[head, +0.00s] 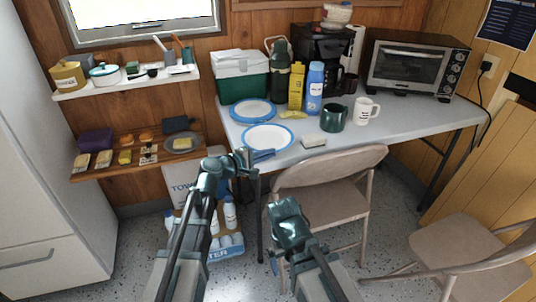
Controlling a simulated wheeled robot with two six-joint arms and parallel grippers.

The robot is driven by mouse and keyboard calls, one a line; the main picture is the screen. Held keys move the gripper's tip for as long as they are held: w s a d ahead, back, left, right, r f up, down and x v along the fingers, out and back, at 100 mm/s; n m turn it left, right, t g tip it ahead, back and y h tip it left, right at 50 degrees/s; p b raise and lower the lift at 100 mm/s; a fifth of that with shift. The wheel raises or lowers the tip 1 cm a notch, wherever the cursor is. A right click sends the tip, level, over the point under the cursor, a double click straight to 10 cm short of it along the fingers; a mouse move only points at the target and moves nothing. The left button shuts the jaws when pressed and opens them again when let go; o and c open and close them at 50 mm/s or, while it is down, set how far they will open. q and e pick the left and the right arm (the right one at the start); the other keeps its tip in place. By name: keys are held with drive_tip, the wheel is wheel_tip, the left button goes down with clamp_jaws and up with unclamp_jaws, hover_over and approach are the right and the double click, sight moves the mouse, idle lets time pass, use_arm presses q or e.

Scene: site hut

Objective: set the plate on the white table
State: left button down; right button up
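A white plate with a blue rim (268,137) is at the front left of the white table (390,128). I cannot tell whether it rests flat on the top or is just above it. A second blue-rimmed plate (252,109) lies behind it. My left gripper (262,154) is at the near edge of the front plate, its fingers close to or touching the rim. Whether they are shut on it is not clear. My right gripper (288,222) is low in front of the table, by the folding chair, away from the plates; its fingertips are hidden.
A sponge-like block (313,142), a green mug (333,118), a white mug (366,111), bottles and a cooler (243,78) stand on the table. A toaster oven (415,66) is at the back right. A folding chair (322,185) stands at the front. Wooden shelf (130,168) at left.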

use_arm(q)
drive_tip(key=shift+f+b, duration=0.6)
idle(0.3)
drive_tip(key=c, duration=1)
unclamp_jaws()
drive_tip(key=shift+s, duration=0.15)
drive_tip(key=p+v, duration=0.3)
drive_tip(key=v, duration=1)
drive_tip(key=shift+a+r, duration=0.15)
drive_tip(key=shift+a, duration=0.15)
drive_tip(key=shift+s, duration=0.1)
